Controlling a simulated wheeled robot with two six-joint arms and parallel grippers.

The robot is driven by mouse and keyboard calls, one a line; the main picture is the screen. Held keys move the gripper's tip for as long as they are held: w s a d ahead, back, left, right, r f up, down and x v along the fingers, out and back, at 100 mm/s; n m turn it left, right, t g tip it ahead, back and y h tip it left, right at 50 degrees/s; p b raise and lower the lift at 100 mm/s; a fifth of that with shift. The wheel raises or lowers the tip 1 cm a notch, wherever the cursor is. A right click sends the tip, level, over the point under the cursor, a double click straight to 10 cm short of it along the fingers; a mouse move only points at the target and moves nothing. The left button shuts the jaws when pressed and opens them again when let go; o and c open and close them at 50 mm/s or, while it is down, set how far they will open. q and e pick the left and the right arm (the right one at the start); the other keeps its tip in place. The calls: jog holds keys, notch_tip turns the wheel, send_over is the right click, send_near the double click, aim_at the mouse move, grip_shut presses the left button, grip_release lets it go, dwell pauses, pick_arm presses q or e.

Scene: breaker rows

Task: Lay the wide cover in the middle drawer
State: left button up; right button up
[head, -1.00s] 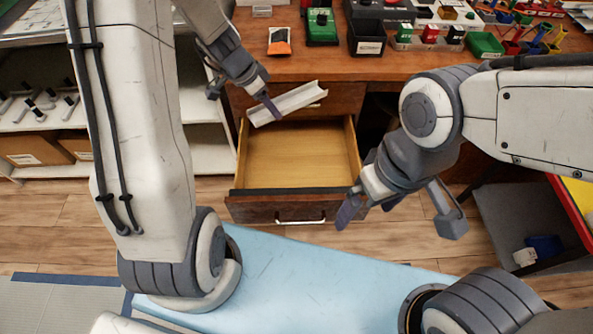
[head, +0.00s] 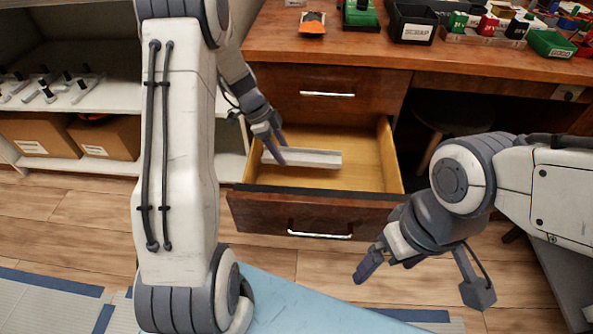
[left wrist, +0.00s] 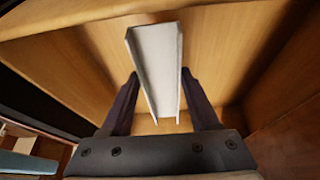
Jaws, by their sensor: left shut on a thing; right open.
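The wide cover (head: 310,158) is a pale grey channel-shaped piece. My left gripper (head: 272,150) is shut on it near its left end and holds it roughly level inside the open middle drawer (head: 375,180). In the left wrist view, the cover (left wrist: 158,65) lies between the two dark fingers (left wrist: 160,100), with the drawer's wooden bottom (left wrist: 215,40) behind it. I cannot tell whether the cover touches the bottom. My right gripper (head: 415,275) is open and empty, in front of the drawer and to its right.
A closed drawer (head: 328,94) is above the open one. The desk top (head: 350,50) holds a scrap bin (head: 413,25), a green tray (head: 552,44) and several small parts. Shelves with cardboard boxes (head: 105,137) stand at the left. A stool (head: 450,112) is under the desk.

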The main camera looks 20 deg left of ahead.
aim_at(287, 176)
pick_arm(q)
notch_tip(287, 176, down, 8)
jog(key=shift+r+b, duration=0.2)
jog(key=shift+b, duration=1)
jog(key=shift+f, duration=0.25)
jog(key=o, duration=1.4)
jog(key=shift+r, duration=0.1)
jog(key=shift+r, duration=0.1)
jog(key=shift+r, duration=0.2)
jog(key=p+v, duration=0.4)
jog(key=v, duration=0.7)
jog(key=shift+a+r, duration=0.2)
jog(key=shift+r, duration=0.15)
